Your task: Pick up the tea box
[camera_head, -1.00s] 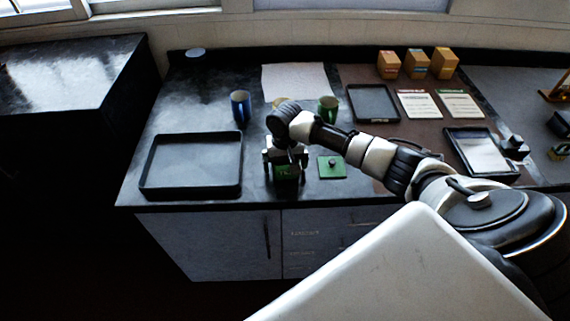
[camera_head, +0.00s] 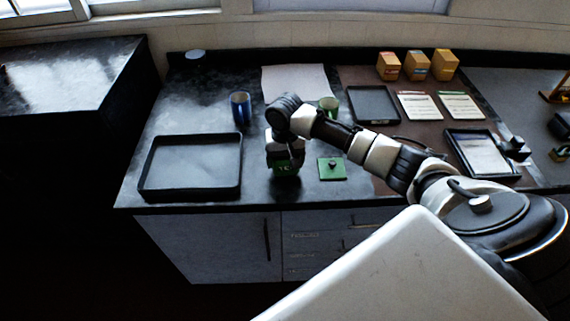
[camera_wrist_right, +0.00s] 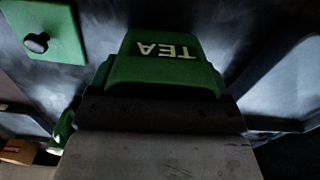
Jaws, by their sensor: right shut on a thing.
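The green tea box (camera_head: 285,169) stands on the dark counter near its front edge. In the right wrist view the tea box (camera_wrist_right: 165,62) fills the upper middle, with the word TEA showing upside down. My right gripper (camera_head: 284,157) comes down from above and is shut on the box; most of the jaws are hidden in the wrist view. A square green lid (camera_head: 331,169) with a dark knob lies on the counter to the right of the box; it also shows in the wrist view (camera_wrist_right: 46,30). My left gripper is not in view.
A black tray (camera_head: 191,192) lies to the left of the box. A blue mug (camera_head: 240,107) and a green mug (camera_head: 329,104) stand behind. Several small boxes (camera_head: 416,65), cards and two dark trays are at the back right.

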